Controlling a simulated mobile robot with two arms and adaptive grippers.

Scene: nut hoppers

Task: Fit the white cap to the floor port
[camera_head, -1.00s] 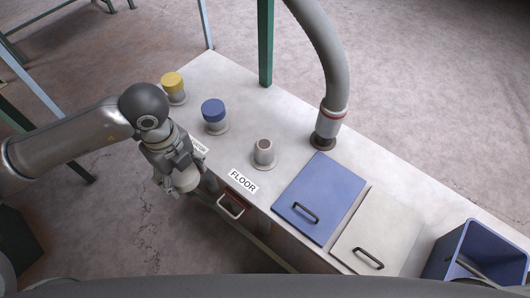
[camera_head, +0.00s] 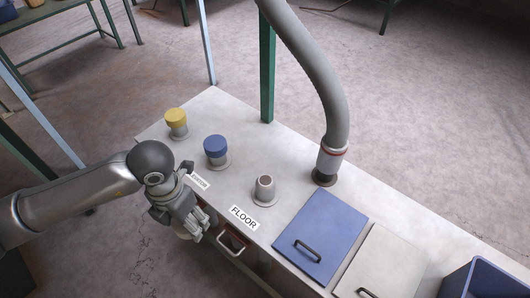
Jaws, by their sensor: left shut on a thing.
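The floor port (camera_head: 265,190) is an open, uncapped short pipe on the white bench top, behind the FLOOR label (camera_head: 243,217). My left gripper (camera_head: 188,226) is at the bench's front edge, left of the FLOOR label and apart from the port. It is shut on the white cap (camera_head: 183,235), of which only a pale part shows below and behind the fingers. How the cap is tilted cannot be told. My right gripper is not in view.
A blue-capped port (camera_head: 216,148) and a yellow-capped port (camera_head: 176,119) stand left of the floor port. A grey hose (camera_head: 318,80) meets the bench to its right. A blue lid (camera_head: 322,235), a pale lid (camera_head: 383,262) and a blue bin (camera_head: 482,279) lie further right.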

